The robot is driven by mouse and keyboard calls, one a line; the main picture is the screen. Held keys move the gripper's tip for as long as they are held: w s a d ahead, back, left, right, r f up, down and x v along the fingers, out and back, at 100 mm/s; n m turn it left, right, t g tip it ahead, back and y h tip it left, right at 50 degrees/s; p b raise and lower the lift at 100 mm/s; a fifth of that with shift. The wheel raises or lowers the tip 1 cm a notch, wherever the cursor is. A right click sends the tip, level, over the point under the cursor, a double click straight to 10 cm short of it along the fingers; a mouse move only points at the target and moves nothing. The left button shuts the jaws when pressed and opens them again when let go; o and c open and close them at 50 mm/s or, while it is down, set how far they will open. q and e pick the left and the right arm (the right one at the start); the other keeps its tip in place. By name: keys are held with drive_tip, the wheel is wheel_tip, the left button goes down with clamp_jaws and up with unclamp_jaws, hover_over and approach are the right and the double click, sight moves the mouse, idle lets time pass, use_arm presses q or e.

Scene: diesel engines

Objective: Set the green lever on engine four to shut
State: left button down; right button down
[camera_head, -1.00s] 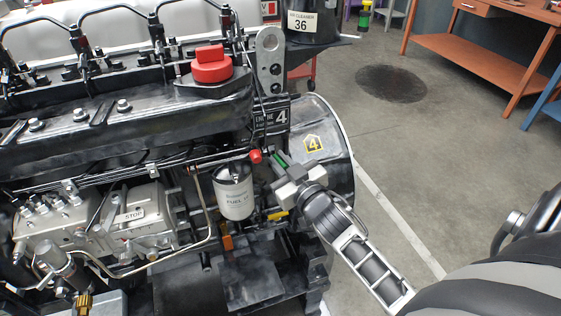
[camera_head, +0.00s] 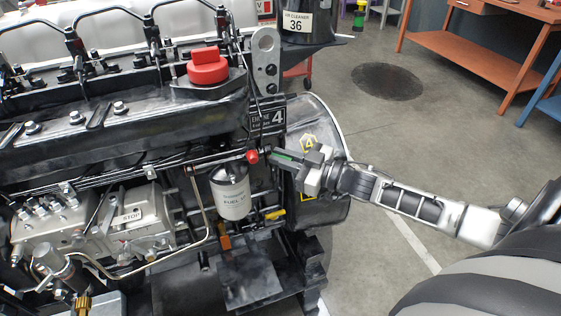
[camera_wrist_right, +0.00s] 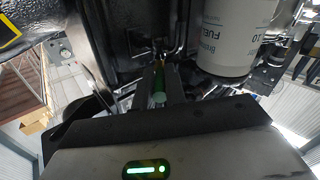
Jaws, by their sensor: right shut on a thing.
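The green lever (camera_head: 284,155) is on engine four, just right of a red knob (camera_head: 252,156) and below the "ENGINE 4" plate (camera_head: 268,118). My right gripper (camera_head: 287,158) comes in from the right and is shut on the lever, its fingers covering much of it. The lever lies nearly level in the head view, pointing right. In the right wrist view the green lever (camera_wrist_right: 159,84) shows its end between the fingers. My left gripper is not in view.
The white fuel filter (camera_head: 231,192) hangs just left of and below the gripper. A yellow handle (camera_head: 274,214) and an orange one (camera_head: 225,242) sit lower. Open floor lies to the right, with an orange workbench (camera_head: 470,50) behind.

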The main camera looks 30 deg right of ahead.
use_arm(q)
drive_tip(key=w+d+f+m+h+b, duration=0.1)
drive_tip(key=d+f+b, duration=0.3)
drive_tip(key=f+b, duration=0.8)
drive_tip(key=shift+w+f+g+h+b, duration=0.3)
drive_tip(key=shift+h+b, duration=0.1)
drive_tip(key=shift+b, duration=0.9)
use_arm(e)
drive_tip(key=shift+w+d+n+g+y, duration=0.3)
drive_tip(key=shift+w+n+g+y, duration=0.1)
drive_tip(key=shift+n+g+y, duration=1.35)
drive_tip(key=shift+w+d+n+g+y, duration=0.35)
drive_tip(key=shift+n+g+y, duration=1)
drive_tip(key=shift+g, duration=0.85)
drive_tip(key=shift+w+d+n+g+y, duration=0.2)
drive_tip(key=shift+w+n+g+y, duration=0.25)
drive_tip(key=shift+n+g+y, duration=1.15)
drive_tip(key=shift+g+h, duration=0.3)
drive_tip(key=shift+g, duration=0.05)
drive_tip(key=c, duration=1.5)
unclamp_jaws()
drive_tip(key=shift+o, duration=0.2)
